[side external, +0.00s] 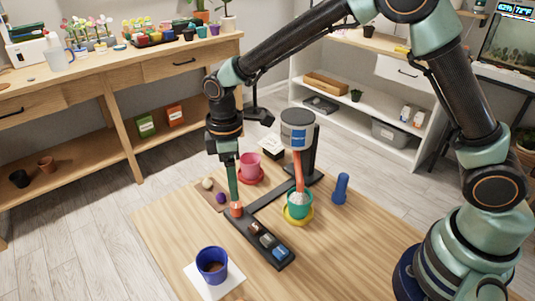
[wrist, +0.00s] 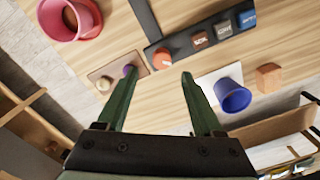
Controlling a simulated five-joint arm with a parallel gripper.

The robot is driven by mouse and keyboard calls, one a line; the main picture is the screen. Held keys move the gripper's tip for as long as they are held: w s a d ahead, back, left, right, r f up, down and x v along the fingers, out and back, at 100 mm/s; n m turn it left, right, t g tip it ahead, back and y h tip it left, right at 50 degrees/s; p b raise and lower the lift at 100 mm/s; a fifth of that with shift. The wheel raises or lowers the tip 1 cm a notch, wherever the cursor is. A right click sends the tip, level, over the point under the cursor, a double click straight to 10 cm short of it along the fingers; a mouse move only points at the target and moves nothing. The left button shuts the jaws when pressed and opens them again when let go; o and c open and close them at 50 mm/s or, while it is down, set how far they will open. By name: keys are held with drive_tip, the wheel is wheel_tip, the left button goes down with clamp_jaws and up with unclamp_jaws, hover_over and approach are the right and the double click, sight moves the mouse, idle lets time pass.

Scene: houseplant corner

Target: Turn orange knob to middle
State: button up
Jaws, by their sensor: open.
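The orange knob (side external: 236,209) sits at the left end of a black control panel (side external: 280,260) on the wooden table. It also shows in the wrist view (wrist: 162,59). I cannot make out where the knob points. My gripper (side external: 234,198) points down over the knob, with its green fingers close to the knob's top. In the wrist view my gripper (wrist: 160,79) is open, with the knob beyond the fingertips, between their lines. Contact is not clear. The panel also carries a brown button (wrist: 200,38), a grey button (wrist: 222,28) and a blue button (wrist: 247,18).
A grey dispenser (side external: 298,131) stands behind, with an orange-red column down to a teal pot (side external: 299,208) on a yellow saucer. The right table area is clear.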

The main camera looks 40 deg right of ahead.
sight(235, 203)
wheel_tip(235, 203, down, 6)
drive_tip(key=shift+s+a+f, duration=0.1)
drive_tip(key=shift+s+f, duration=0.05)
drive_tip(key=shift+f, duration=0.1)
clamp_jaws()
